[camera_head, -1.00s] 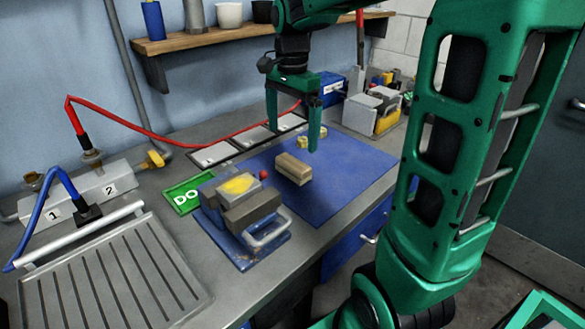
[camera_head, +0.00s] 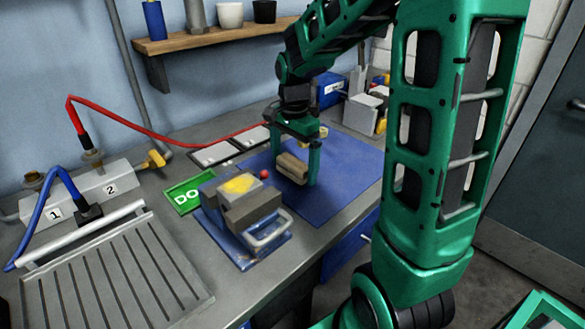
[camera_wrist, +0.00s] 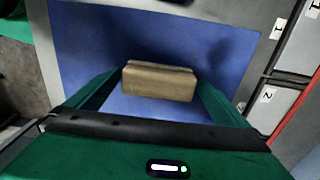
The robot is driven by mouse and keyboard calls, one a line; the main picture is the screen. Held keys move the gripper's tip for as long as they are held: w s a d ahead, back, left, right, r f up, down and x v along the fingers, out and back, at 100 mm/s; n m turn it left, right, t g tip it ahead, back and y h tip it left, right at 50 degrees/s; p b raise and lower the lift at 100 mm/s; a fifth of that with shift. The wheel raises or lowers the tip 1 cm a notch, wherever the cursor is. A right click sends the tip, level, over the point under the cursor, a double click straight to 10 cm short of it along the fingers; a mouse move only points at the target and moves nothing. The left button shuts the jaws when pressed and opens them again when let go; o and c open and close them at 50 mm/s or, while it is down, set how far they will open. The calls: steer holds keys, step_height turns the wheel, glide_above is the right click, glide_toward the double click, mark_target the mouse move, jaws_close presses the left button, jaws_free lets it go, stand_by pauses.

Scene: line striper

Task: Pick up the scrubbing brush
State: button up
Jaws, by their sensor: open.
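The scrubbing brush (camera_head: 290,169) looks like a tan, wood-coloured block lying on the blue mat (camera_head: 340,165). It also shows in the wrist view (camera_wrist: 158,84), near the middle, with a seam along its upper part. My gripper (camera_head: 295,173) is over the brush, pointing down. Its green fingers are open, one on each side of the brush. In the wrist view my gripper (camera_wrist: 158,98) shows a finger left and right of the block, with some blue mat visible at its sides. I cannot tell whether either finger touches it.
A vise-like grey block (camera_head: 250,205) with a yellow top and metal handle stands left of the mat, beside a green sign (camera_head: 187,194). Small yellow pieces (camera_head: 322,132) lie behind the brush. Grey panels (camera_head: 213,153) line the mat's back left. The mat's right part is clear.

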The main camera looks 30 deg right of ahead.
mark_target(294, 161)
steer(key=c, duration=1.2)
steer(key=shift+r, duration=0.1)
step_height(294, 161, up, 10)
steer(key=shift+f, duration=0.1)
steer(key=shift+o, duration=1.4)
